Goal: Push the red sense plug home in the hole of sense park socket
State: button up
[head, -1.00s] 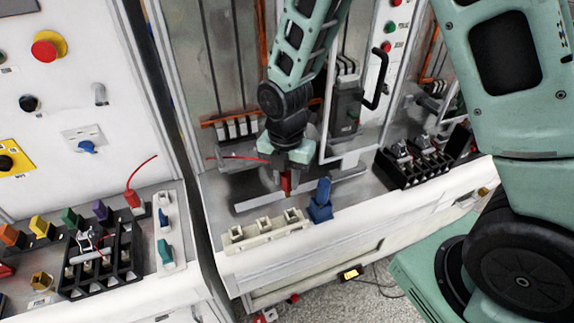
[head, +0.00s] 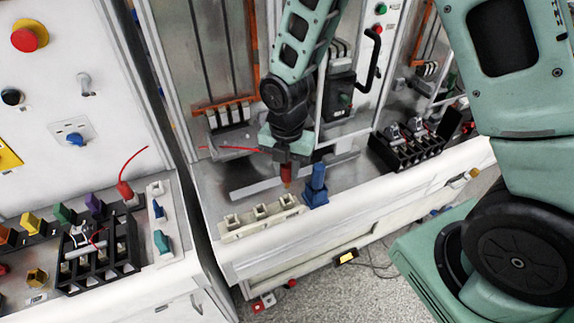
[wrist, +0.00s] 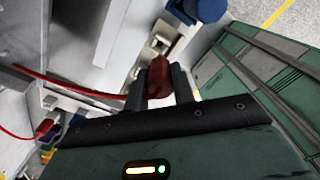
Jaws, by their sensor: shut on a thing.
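The red sense plug (head: 286,174) is in my gripper (head: 287,163), upright, with its tip pointing down. In the wrist view the red plug (wrist: 159,78) sits between the two dark fingers of my gripper (wrist: 158,86), which are shut on it. A red lead (head: 232,148) runs from it to the left. Below and in front of it is a cream socket strip (head: 248,227) with several square sockets. The plug tip appears just above and behind the strip's right-end socket (head: 287,201), apart from it. Which socket is the sense park socket I cannot tell.
A blue upright block (head: 316,188) stands close to the right of the strip's end. A black terminal block (head: 408,150) is farther right. Another red plug (head: 126,190) with a lead stands on the left bench, near a black fuse rack (head: 100,262).

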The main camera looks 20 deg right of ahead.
aim_at(287, 187)
jog(key=shift+f+b, duration=1.15)
jog(key=shift+f, duration=0.8)
jog(key=shift+f+b, duration=1.1)
jog(key=shift+f, duration=0.95)
dwell(0.5)
jog(key=o, duration=1.1)
jog(key=shift+c, duration=0.2)
jog(key=shift+r, duration=0.1)
notch_tip(287, 187, up, 17)
jog(key=shift+r+b, duration=0.15)
jog(key=shift+b, duration=0.45)
